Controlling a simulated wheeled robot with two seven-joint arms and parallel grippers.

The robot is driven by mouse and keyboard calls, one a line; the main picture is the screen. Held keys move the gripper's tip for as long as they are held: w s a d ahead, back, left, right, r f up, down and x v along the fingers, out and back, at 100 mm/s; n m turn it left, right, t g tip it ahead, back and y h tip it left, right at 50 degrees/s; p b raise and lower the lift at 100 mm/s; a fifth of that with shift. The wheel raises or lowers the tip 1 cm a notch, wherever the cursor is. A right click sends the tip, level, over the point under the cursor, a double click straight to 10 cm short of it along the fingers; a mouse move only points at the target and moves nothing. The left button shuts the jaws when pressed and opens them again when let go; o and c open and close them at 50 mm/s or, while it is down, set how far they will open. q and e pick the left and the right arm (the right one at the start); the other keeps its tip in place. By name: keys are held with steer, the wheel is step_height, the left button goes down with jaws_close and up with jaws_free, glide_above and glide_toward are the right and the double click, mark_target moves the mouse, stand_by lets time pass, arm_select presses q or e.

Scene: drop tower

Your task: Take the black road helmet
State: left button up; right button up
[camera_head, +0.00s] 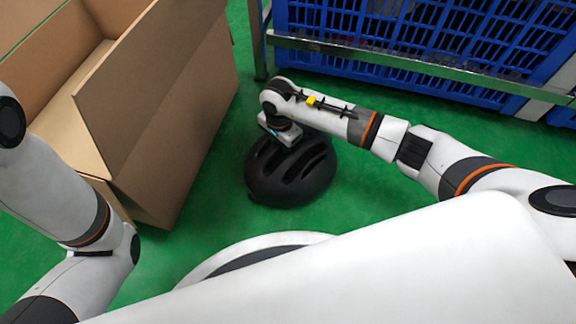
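The black road helmet (290,176) rests on the green floor in the middle of the head view, with its vented shell facing up. My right arm reaches in from the right, and my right gripper (281,138) is over the top rear of the helmet, touching it or very close. The wrist and the helmet hide the fingertips, so I cannot tell whether they are open or shut. My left arm is at the left edge, in front of the cardboard box, and its gripper is out of the picture.
An open cardboard box (170,110) stands to the left of the helmet. Blue crates (430,75) sit behind a grey metal rail (420,62) at the back. The green floor (365,190) is clear to the right of the helmet.

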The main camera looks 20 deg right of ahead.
jaws_close()
steer(key=shift+r, duration=0.15)
